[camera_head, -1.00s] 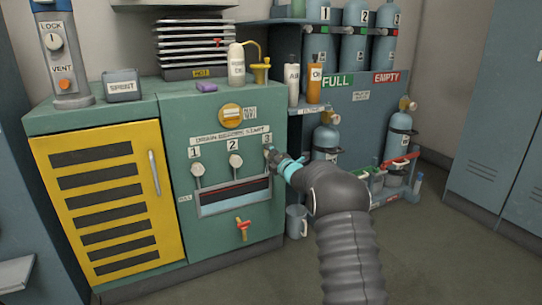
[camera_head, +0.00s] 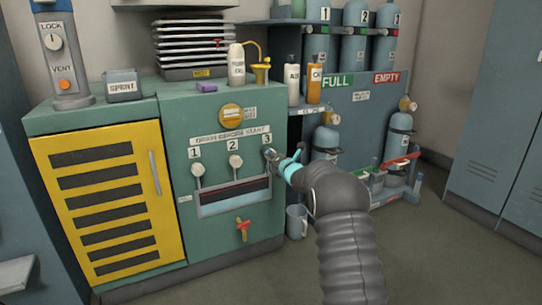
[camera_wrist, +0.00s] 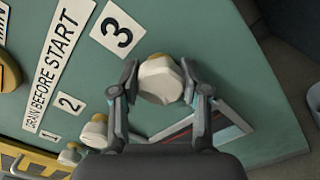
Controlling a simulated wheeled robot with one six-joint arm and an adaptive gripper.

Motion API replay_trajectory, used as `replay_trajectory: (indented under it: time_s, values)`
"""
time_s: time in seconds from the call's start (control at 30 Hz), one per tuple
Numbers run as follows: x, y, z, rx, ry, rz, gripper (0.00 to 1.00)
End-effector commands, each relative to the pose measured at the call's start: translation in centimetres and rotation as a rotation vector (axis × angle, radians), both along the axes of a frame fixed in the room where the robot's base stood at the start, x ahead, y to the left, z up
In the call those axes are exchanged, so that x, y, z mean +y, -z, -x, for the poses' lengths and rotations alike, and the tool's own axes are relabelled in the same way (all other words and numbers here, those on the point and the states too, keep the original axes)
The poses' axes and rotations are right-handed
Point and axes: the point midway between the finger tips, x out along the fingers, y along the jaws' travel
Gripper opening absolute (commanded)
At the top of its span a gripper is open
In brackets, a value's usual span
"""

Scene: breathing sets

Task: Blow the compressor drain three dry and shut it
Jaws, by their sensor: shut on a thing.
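Drain three is a cream knob under the label 3 on the green compressor panel. In the wrist view my gripper (camera_wrist: 160,88) is shut on the drain three knob (camera_wrist: 157,80), one finger on each side of it. In the head view my gripper (camera_head: 272,157) is at that knob and mostly covers it. Drain knobs one (camera_head: 198,170) and two (camera_head: 235,161) stand to the left, free of my gripper. A dark slot-like trough (camera_head: 232,197) with a pale frame lies below the knobs. I cannot see any water or air coming out.
A red-handled valve (camera_head: 243,227) is low on the panel. A grey mug (camera_head: 297,221) stands on the floor by the compressor. Bottles (camera_head: 315,84) and blue cylinders (camera_head: 327,137) stand to the right. The floor at front right is clear.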

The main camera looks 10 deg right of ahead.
Motion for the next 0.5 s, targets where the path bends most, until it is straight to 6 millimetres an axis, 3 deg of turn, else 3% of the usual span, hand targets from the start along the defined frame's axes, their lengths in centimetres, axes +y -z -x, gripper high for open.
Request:
replay_trajectory:
  time_s: [0.33,0.37,0.43,0.5]
  values:
    - [0.03,-0.01,-0.01,0.000,0.000,0.001,0.11]
    - [0.03,-0.01,-0.01,0.000,0.000,0.001,0.53]
    - [0.03,-0.01,-0.01,0.000,0.000,0.001,0.70]
    - [0.02,0.01,0.00,0.000,0.000,0.000,0.71]
